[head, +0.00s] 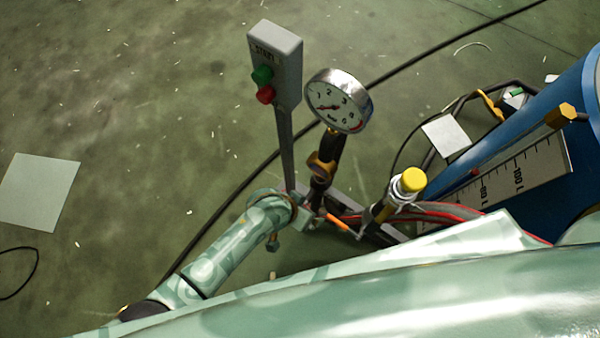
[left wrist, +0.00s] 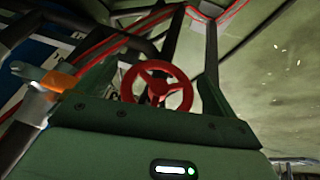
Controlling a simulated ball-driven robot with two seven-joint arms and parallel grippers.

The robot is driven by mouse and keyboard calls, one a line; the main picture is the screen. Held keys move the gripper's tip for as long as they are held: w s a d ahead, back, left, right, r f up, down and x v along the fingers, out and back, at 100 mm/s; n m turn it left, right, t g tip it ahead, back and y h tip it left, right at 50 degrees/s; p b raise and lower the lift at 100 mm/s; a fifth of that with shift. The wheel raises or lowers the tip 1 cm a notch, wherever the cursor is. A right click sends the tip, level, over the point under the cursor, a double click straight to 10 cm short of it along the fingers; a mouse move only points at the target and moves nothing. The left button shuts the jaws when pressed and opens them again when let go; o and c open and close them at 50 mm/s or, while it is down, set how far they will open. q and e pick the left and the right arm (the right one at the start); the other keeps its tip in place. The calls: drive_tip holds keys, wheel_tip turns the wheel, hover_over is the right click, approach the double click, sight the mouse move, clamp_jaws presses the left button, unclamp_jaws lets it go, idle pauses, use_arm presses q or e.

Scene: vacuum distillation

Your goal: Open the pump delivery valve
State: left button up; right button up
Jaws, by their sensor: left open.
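A red spoked handwheel (left wrist: 157,85), which looks like the valve's wheel, shows in the left wrist view. My left gripper (left wrist: 153,82) is open, with one dark green finger to each side of the wheel in that view. The wheel appears just beyond or between the fingertips; I cannot tell whether they touch it. In the head view a pale green link (head: 225,252), which looks like my left arm, reaches to the foot of the gauge pipe. The wheel and the left fingers cannot be made out there. My right gripper is in neither view.
A pressure gauge (head: 338,101) and a post-mounted button box (head: 275,55) with green and red buttons stand near the arm's end. A yellow-capped fitting (head: 408,181), an orange piece (head: 336,220) and a blue vessel (head: 580,115) lie rightward. Cables cross the floor; the left floor is mostly open.

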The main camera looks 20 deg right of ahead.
use_arm(q)
drive_tip(key=c, duration=1)
